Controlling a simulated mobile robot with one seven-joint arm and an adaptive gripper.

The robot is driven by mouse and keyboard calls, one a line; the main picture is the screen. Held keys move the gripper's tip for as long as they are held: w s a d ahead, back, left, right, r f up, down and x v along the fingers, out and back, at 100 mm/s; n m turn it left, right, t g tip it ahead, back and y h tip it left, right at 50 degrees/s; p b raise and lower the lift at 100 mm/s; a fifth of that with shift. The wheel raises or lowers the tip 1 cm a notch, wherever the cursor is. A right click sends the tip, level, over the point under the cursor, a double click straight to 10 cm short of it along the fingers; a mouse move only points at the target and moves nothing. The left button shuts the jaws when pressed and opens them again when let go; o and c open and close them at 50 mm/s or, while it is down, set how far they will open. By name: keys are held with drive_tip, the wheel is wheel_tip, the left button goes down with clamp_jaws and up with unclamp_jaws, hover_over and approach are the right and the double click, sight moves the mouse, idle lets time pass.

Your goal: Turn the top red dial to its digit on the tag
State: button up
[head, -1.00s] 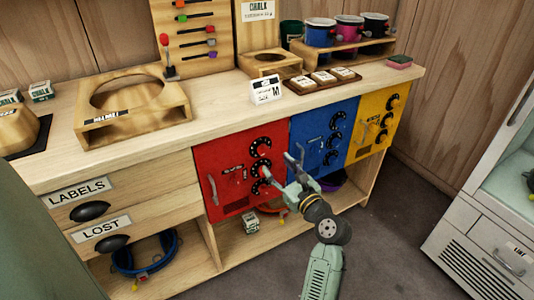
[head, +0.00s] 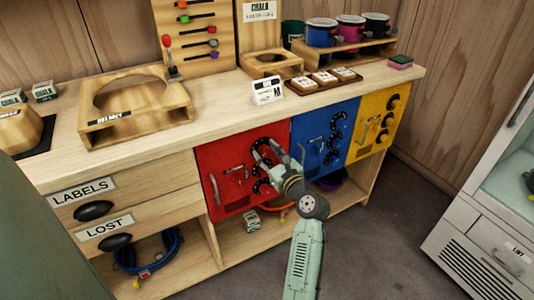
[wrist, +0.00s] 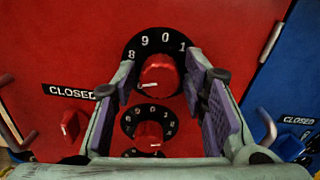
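The top red dial (wrist: 160,75) is a round red knob on a black scale, on the red door (head: 213,158). In the wrist view the digits 8, 9, 0 and 1 show along the top of its scale. My gripper (wrist: 160,82) is open, with one finger to each side of this knob. The left finger looks slightly apart from it; I cannot tell whether the right one touches. In the head view my gripper (head: 265,147) covers much of this dial. I cannot tell which card is the tag, and no digit on one is readable.
A second red dial (wrist: 149,133) sits just below, between my fingers, with a third partly hidden under it. A red latch (wrist: 71,124) beside a CLOSED label is at left. The blue door (head: 310,158) adjoins on the right. A white card (head: 267,92) stands on the counter above.

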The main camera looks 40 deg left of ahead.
drive_tip(key=c, duration=0.8)
drive_tip(key=shift+c, duration=0.2)
